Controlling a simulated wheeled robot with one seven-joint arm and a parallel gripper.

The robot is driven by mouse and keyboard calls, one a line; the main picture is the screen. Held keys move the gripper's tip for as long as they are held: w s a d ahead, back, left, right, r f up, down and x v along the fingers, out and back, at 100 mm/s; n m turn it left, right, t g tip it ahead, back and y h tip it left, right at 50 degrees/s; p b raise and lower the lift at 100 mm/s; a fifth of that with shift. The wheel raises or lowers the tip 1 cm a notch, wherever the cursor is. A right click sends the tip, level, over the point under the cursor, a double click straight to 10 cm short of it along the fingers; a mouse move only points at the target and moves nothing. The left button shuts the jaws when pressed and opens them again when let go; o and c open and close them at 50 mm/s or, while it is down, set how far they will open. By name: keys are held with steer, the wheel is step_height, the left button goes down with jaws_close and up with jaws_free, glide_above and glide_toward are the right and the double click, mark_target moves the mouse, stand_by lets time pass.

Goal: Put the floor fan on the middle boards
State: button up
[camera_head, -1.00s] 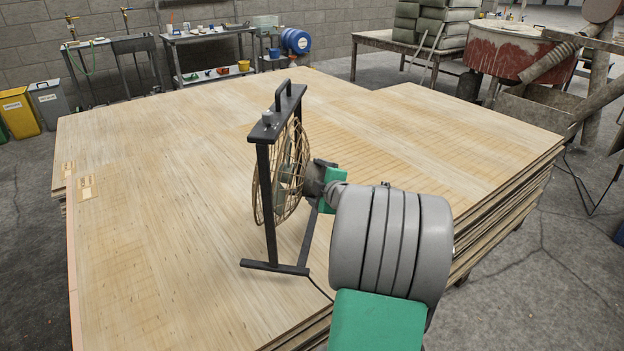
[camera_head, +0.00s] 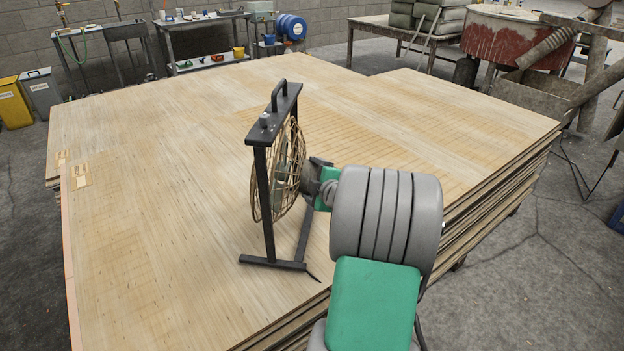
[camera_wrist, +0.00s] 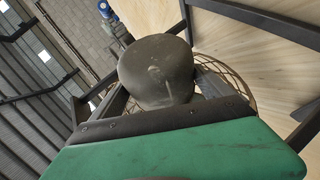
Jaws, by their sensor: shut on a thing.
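The floor fan (camera_head: 265,205) has a black upright frame with a top handle and a round wire cage. It stands upright over the near part of the pale boards (camera_head: 150,240). My gripper (camera_head: 318,180) is shut on the round dark motor housing at the fan's back, from the right. In the wrist view the motor housing (camera_wrist: 155,75) sits between the fingers, with the cage behind it. The feet appear close to the board surface; I cannot tell whether they touch. The boards form broad adjoining stacks; the limits of the middle one are unclear.
The board tops are otherwise largely clear behind and left of the fan. The stack's layered edge (camera_head: 490,225) runs along the right. A metal worktable (camera_head: 205,25), a yellow bin (camera_head: 14,103) and a red mixer tub (camera_head: 515,38) stand beyond the boards.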

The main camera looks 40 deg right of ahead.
steer(key=shift+w+f+b, duration=0.1)
steer(key=shift+f+b, duration=0.05)
steer(key=shift+b, duration=0.5)
steer(key=o, duration=1.7)
steer(key=shift+o, duration=0.6)
steer(key=shift+s+f, duration=0.2)
steer(key=shift+f, duration=0.2)
steer(key=v, duration=0.7)
steer(key=shift+s+a+r, duration=0.15)
steer(key=shift+s+r, duration=0.1)
steer(key=shift+r, duration=0.15)
